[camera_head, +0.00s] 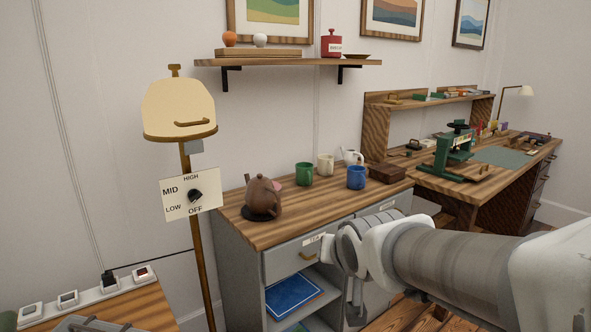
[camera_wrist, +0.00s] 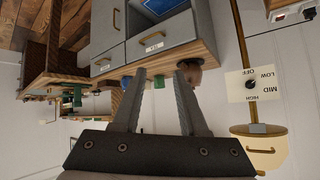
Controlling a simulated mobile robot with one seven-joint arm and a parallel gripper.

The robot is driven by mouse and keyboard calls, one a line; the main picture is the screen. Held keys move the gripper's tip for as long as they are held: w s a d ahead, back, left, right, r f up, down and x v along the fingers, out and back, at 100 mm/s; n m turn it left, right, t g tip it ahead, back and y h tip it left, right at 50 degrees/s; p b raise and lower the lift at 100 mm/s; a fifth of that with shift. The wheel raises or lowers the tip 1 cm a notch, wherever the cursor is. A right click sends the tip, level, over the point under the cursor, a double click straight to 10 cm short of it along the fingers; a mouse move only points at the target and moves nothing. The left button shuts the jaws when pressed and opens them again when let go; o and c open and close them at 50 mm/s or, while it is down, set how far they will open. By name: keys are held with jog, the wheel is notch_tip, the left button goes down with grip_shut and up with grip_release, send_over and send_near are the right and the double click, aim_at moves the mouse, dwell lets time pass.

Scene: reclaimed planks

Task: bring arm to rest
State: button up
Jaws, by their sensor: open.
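My arm (camera_head: 440,262) reaches in from the right in the head view, with its wrist end in front of the grey cabinet. In the wrist view, which is upside down, my gripper (camera_wrist: 163,78) is open. Its two dark fingers stand apart with nothing held between them. Beyond the fingers are the cabinet's wooden top (camera_wrist: 143,70) and its drawer front (camera_wrist: 160,42). No finger visibly grips anything. The exact gap to the cabinet cannot be told.
A brown teapot (camera_head: 262,198), green mug (camera_head: 304,174), cream mug (camera_head: 326,164) and blue mug (camera_head: 356,178) stand on the cabinet top (camera_head: 315,205). A lamp with a dial plate (camera_head: 178,205) stands left. A workbench (camera_head: 480,185) stands right.

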jog(key=s+d+f+n+g+h, duration=0.15)
jog(key=s+d, duration=0.25)
jog(key=s, duration=0.6)
jog(key=s+d+m+g+y, duration=0.1)
jog(key=s+d+g, duration=0.2)
jog(key=s, duration=0.6)
notch_tip(320, 180, up, 22)
jog(key=p, duration=2.2)
jog(key=shift+f, duration=0.25)
jog(key=shift+n+h, duration=0.25)
